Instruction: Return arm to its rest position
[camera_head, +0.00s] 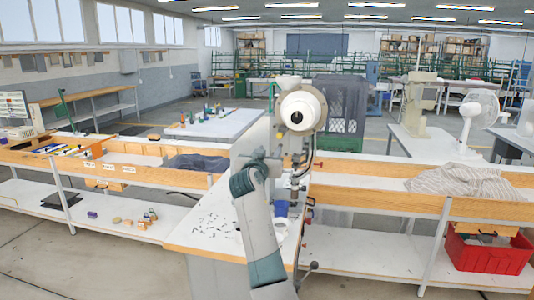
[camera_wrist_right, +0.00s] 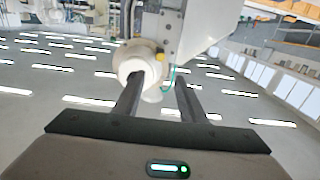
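The eyelet press (camera_head: 301,108) stands at the middle of the head view, with a white round head and a grey column. My right arm rises from the bottom centre, and its gripper (camera_head: 262,160) is beside the press column, below the round head. In the right wrist view the two dark fingers (camera_wrist_right: 157,88) are spread apart with nothing held between them. The white press head (camera_wrist_right: 140,62) shows behind the fingers there; I cannot tell how close it is. My left gripper is not in view.
The white press table (camera_head: 205,240) carries scattered small dark pieces, and a blue container (camera_head: 281,208) is by the press. Wooden-edged benches run left and right. A grey cloth (camera_head: 460,181) lies on the right bench, above a red crate (camera_head: 490,256).

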